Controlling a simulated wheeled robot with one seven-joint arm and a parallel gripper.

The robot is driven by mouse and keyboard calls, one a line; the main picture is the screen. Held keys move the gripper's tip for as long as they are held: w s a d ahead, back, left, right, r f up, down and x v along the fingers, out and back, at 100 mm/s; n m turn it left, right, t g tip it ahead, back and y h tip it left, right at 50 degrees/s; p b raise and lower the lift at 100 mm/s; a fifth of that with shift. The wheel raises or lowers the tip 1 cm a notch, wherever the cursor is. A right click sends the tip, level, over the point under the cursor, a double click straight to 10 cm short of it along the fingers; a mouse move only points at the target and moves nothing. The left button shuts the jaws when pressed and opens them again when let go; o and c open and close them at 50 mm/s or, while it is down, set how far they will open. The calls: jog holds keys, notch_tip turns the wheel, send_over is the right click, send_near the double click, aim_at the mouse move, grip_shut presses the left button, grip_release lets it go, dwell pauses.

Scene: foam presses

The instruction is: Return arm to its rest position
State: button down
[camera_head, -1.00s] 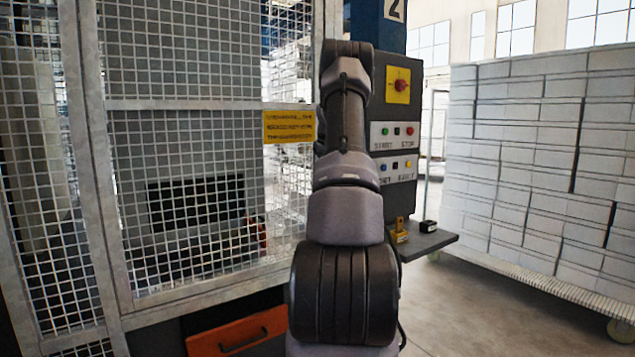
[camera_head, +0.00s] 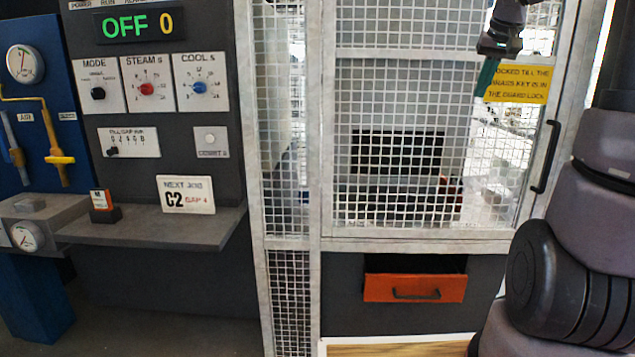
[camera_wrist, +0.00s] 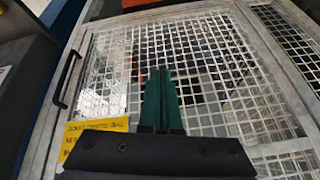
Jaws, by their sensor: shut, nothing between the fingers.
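My gripper (camera_head: 485,77) shows at the top right of the head view, in front of the mesh guard door and beside its yellow sign (camera_head: 518,86). In the wrist view my gripper (camera_wrist: 158,72) has two green fingers side by side, shut and empty. They point at the mesh guard door (camera_wrist: 200,20), which fills most of that view. My arm runs down the right edge of the head view and hides part of the machine there.
The door has a dark handle (camera_head: 546,157). Below it is an orange drawer (camera_head: 414,288). On the left, a control panel (camera_head: 163,137) stands above a shelf (camera_head: 150,230) with a C2 card (camera_head: 186,195). A blue unit with gauges (camera_head: 25,64) is at the far left.

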jog(key=s+a+f+y, duration=0.1)
jog(key=s+a+f, duration=0.1)
jog(key=s+a, duration=0.5)
jog(key=s+a+f+t+y, duration=0.1)
jog(key=s+a, duration=0.6)
jog(key=s, duration=0.8)
jog(key=shift+a+f+m+t, duration=0.3)
jog(key=shift+f, duration=0.5)
